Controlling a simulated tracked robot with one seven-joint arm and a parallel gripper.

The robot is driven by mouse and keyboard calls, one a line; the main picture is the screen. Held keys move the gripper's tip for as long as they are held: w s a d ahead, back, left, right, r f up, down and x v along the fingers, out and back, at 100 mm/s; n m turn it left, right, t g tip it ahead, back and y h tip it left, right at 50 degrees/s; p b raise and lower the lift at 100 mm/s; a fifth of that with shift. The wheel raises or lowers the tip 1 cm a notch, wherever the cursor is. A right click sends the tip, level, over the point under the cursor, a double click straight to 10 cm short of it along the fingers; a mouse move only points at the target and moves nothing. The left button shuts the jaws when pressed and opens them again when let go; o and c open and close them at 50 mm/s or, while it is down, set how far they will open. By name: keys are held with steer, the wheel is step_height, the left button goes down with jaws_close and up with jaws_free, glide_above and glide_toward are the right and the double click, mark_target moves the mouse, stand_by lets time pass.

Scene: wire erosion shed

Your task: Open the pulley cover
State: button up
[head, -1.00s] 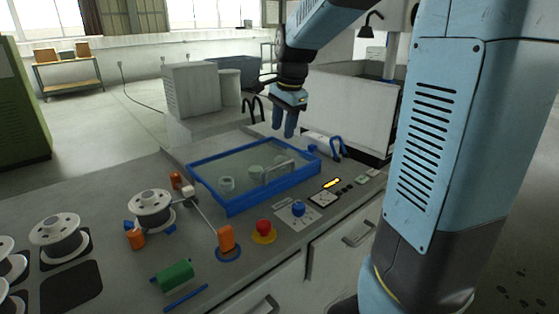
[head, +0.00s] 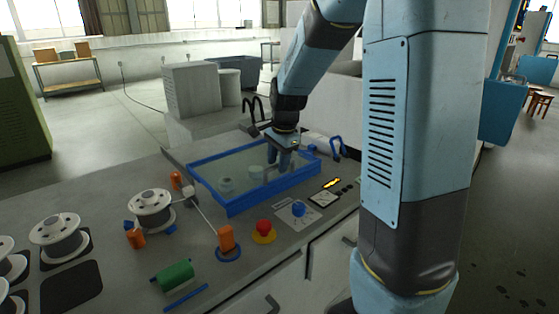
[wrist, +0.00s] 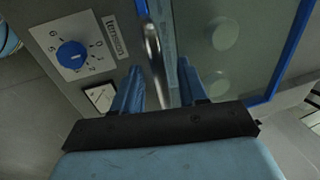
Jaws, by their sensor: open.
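The pulley cover (head: 208,191) is a clear panel in a blue frame, lying shut and flat on the bench in the head view. Pale round pulleys (head: 227,186) show through it. In the wrist view its clear panel (wrist: 245,70) fills the upper right. A metal bar handle (wrist: 153,50) runs along the panel's near side. My gripper (head: 281,164) is open and low over the cover's right part, fingers pointing down. In the wrist view the handle lies between the two open fingers (wrist: 160,88); I cannot tell whether they touch it. In the head view my gripper hides the handle.
On the bench by the cover's front are a blue rotary knob (head: 298,208), a red button (head: 263,226), an orange guide (head: 226,238) and a white spool (head: 151,208). A green cylinder (head: 173,275) lies nearer.

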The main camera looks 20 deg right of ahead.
jaws_close()
stand_by(0.3)
